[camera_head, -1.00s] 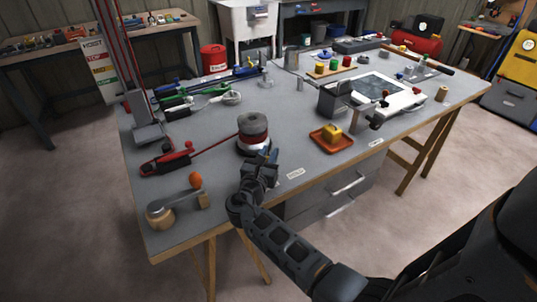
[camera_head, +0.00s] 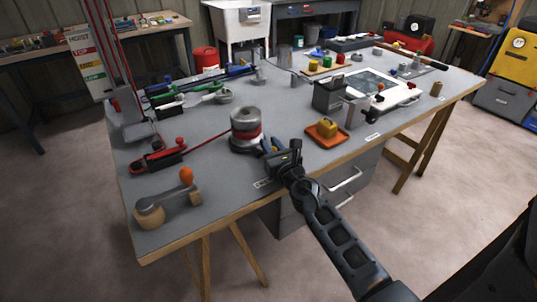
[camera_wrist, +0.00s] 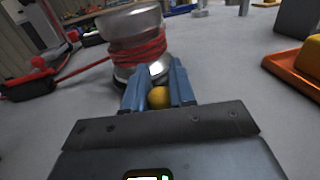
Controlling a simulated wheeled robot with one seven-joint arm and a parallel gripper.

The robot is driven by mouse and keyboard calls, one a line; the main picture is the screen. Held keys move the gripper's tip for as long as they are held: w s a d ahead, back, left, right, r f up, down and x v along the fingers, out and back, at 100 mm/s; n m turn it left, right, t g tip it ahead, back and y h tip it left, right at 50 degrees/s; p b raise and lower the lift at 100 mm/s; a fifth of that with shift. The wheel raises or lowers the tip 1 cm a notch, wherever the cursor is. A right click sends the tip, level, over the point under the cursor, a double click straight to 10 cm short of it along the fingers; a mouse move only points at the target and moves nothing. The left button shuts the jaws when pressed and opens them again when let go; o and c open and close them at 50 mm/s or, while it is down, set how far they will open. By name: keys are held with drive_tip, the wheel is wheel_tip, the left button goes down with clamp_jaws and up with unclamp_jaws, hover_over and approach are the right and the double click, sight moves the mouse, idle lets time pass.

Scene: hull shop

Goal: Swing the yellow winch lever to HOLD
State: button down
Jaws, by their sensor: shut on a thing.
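The winch (camera_head: 246,124) is a metal drum with red rope wound round it, standing near the front of the bench. It also shows in the wrist view (camera_wrist: 135,44). My gripper (camera_head: 270,146) is just in front and to the right of the drum. In the wrist view my gripper's blue fingers (camera_wrist: 158,92) are closed around the round yellow knob of the winch lever (camera_wrist: 159,98). The rest of the lever is hidden behind the fingers and gripper body. A small pale label (camera_head: 263,183) lies at the bench's front edge; I cannot read it.
An orange tray (camera_head: 341,142) with a yellow block is right of my gripper. A red rope runs left to a red-and-black fitting (camera_head: 158,157). Another pale label (camera_head: 373,136) is further right.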

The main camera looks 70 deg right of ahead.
drive_tip(key=shift+d+r+n+t+y+b, duration=0.1)
drive_tip(key=shift+d+n+t+y+b, duration=0.1)
drive_tip(key=shift+n+t+y+b, duration=0.3)
drive_tip(key=shift+d+r+n+t+y+b, duration=0.1)
drive_tip(key=shift+d+n+t+y+b, duration=0.05)
drive_tip(key=shift+n+t+y+b, duration=0.4)
drive_tip(key=c, duration=1)
unclamp_jaws()
drive_tip(key=shift+f, duration=0.1)
drive_tip(key=shift+s+a+f, duration=0.1)
drive_tip(key=shift+s+a, duration=0.05)
drive_tip(key=shift+s, duration=0.1)
drive_tip(key=b+v, duration=0.1)
drive_tip(key=v, duration=0.4)
drive_tip(key=shift+s+a, duration=0.15)
drive_tip(key=shift+s, duration=0.2)
drive_tip(key=shift+s+a, duration=0.4)
drive_tip(key=shift+s, duration=0.15)
